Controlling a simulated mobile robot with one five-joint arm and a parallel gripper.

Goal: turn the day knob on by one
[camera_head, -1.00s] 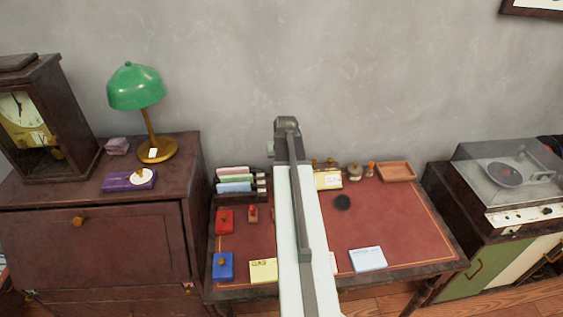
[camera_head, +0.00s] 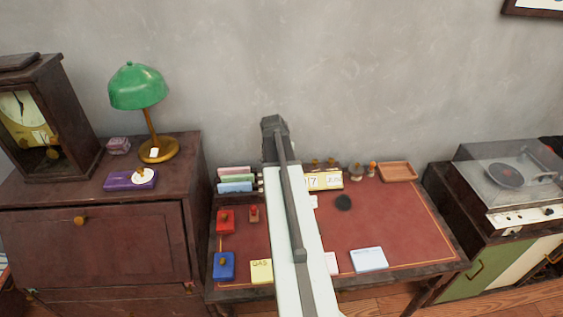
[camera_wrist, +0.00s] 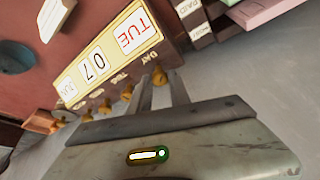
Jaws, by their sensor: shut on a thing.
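A cream desk calendar (camera_wrist: 110,58) shows TUE and 07, with a third window only partly readable. It appears upside down in the wrist view. In the head view the calendar (camera_head: 325,181) is partly covered by my arm. Several brass knobs stand along its edge in the wrist view. The day knob (camera_wrist: 160,76), beside the DAY label, is between the fingers of my gripper (camera_wrist: 160,84), which is shut on it. My gripper is hidden behind my arm in the head view.
Another brass knob (camera_wrist: 127,92) sits close beside the held one. A dark round object (camera_head: 343,202) lies on the red desk top (camera_head: 390,220). A wooden tray (camera_head: 397,171) is at the back right.

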